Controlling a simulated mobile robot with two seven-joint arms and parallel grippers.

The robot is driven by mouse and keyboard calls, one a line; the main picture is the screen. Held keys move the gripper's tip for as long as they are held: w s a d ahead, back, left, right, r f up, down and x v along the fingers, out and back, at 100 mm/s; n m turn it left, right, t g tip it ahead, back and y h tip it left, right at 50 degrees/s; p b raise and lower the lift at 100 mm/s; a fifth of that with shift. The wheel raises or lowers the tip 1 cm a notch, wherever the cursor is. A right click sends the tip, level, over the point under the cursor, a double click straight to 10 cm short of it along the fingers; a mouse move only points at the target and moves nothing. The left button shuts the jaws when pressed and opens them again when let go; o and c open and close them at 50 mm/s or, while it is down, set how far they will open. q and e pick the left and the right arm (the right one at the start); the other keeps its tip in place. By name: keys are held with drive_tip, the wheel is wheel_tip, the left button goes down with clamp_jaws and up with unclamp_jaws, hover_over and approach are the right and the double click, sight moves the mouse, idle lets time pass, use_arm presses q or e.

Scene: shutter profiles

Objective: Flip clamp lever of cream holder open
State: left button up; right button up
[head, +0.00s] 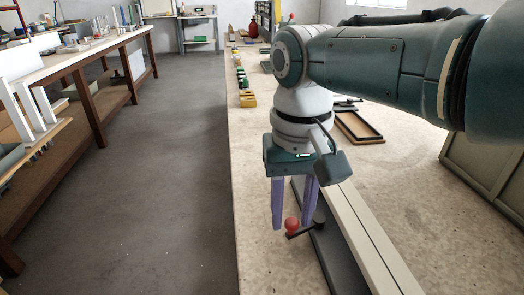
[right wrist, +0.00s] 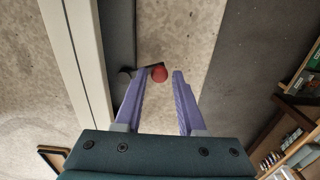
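The cream holder shows as a long cream profile (head: 365,235) on a dark grey base (head: 336,258), running along the table at the lower right of the head view. Its dark clamp lever (head: 306,231) sticks out to the left and ends in a red ball knob (head: 292,225). My right gripper (head: 293,226) points down with its two purple fingers apart at the knob. In the right wrist view the knob (right wrist: 159,74) lies between the fingertips, nearer the left one; contact is unclear. My left gripper is not in view.
The pale table (head: 262,190) has its left edge close to the gripper, with grey floor (head: 180,170) beyond. Several yellow and green blocks (head: 248,100) line that edge farther back. A dark-framed tray (head: 358,127) lies behind the arm, and a greenish case (head: 485,170) stands at right.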

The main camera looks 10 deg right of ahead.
sight(291, 220)
wheel_tip(291, 220, up, 10)
drive_tip(key=p, duration=0.4)
drive_tip(key=s+f+n+t+y+p, duration=0.1)
drive_tip(key=s+f+p, duration=0.15)
drive_tip(key=s, duration=0.25)
drive_tip(key=s+f+n+y+p, duration=0.1)
drive_tip(key=s+f, duration=0.3)
drive_tip(key=s, duration=0.2)
drive_tip(key=s+d+r+t+h+p, duration=0.25)
drive_tip(key=s+d+r, duration=0.35)
drive_tip(key=s+d, duration=0.65)
wheel_tip(291, 220, up, 38)
drive_tip(key=a+p, duration=0.2)
drive_tip(key=p, duration=3.5)
drive_tip(key=shift+s+r+y, duration=0.2)
drive_tip(key=shift+s+y, duration=0.15)
